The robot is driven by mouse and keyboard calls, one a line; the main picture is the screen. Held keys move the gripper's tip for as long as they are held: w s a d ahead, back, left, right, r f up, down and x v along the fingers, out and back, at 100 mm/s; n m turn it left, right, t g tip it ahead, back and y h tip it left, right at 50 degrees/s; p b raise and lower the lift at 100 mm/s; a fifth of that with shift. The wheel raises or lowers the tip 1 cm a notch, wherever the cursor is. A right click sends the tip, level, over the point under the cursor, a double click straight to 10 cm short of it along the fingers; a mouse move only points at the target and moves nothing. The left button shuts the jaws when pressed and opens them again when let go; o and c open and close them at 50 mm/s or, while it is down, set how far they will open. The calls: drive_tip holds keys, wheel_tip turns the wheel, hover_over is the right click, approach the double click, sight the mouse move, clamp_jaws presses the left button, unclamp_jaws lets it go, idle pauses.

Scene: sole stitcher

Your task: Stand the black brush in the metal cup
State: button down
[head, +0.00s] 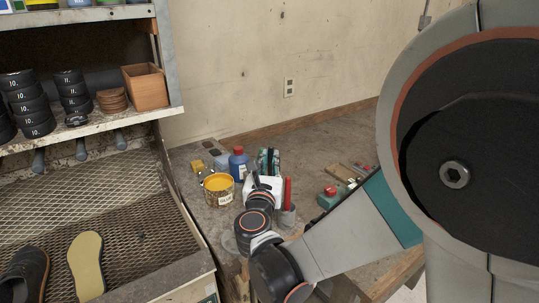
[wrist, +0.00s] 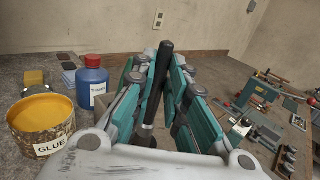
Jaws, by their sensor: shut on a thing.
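My gripper (wrist: 160,100) has its teal fingers closed around the black brush (wrist: 165,62) in the wrist view. The dark handle stands up steeply between them, its top above the fingertips; its lower end is hidden behind the gripper body. In the head view my gripper (head: 268,160) is over the far part of the bench, beyond my bent arm, and the brush is hard to make out there. A small grey cup (head: 287,216), apparently the metal cup, stands just right of my gripper with a red upright thing in it. The cup cannot be made out in the wrist view.
A yellow glue tin (head: 218,190) and a blue bottle (head: 238,163) stand left of my gripper; the tin also shows in the wrist view (wrist: 40,125). Red and green tools (head: 329,196) lie to the right.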

drive_tip(key=shift+f+b, duration=1.3)
drive_tip(key=shift+f, duration=0.5)
drive_tip(key=c, duration=1.5)
unclamp_jaws()
approach(270, 170)
drive_tip(key=shift+w+d, duration=0.1)
drive_tip(key=shift+w, duration=0.25)
drive_tip(key=shift+w, duration=0.1)
